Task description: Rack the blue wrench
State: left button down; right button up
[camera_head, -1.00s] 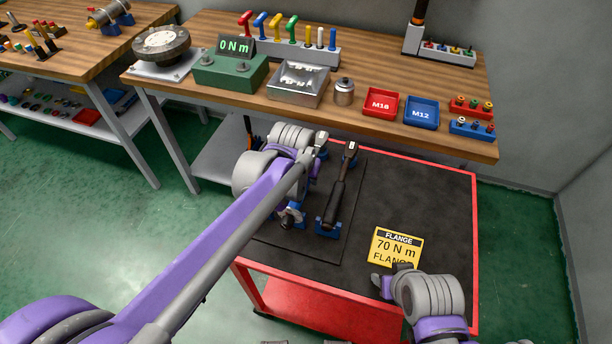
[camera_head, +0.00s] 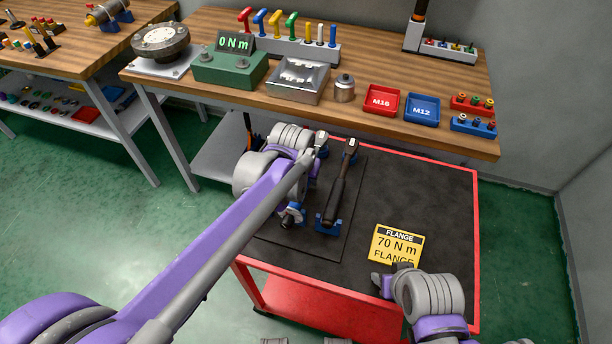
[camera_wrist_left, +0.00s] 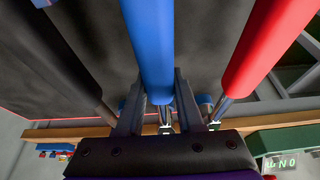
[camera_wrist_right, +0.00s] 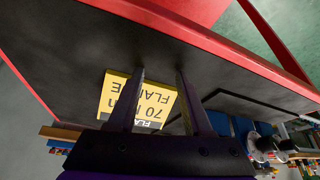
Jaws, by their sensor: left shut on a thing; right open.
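The blue wrench shows in the left wrist view as a thick blue handle (camera_wrist_left: 150,45) running between my fingers. My left gripper (camera_wrist_left: 152,85) is shut on this handle. In the head view my left forearm and wrist hide most of the wrench, and I cannot tell whether it is clear of its support. A black-handled wrench (camera_head: 337,195) lies just to the right on the cart mat, and it also shows in the left wrist view (camera_wrist_left: 58,55). A red-handled wrench (camera_wrist_left: 262,50) lies on the other side. My right gripper (camera_wrist_right: 160,75) is open and empty over the cart, near the yellow flange card (camera_wrist_right: 155,100).
The black-topped red cart (camera_head: 420,190) has free room right of the wrenches. The wooden bench (camera_head: 222,40) behind holds a green torque display box (camera_head: 230,70), a metal tray (camera_head: 298,82), a red M16 bin (camera_head: 381,102) and a blue M12 bin (camera_head: 421,111).

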dwell(0.5)
pick_arm(q)
jog(key=shift+c, duration=2.3)
grip_release()
jog(key=p+v, duration=0.1)
jog(key=v, duration=0.9)
jog(key=shift+s+r, duration=0.1)
jog(key=shift+r, duration=0.25)
pick_arm(e)
jog(key=shift+r, duration=0.75)
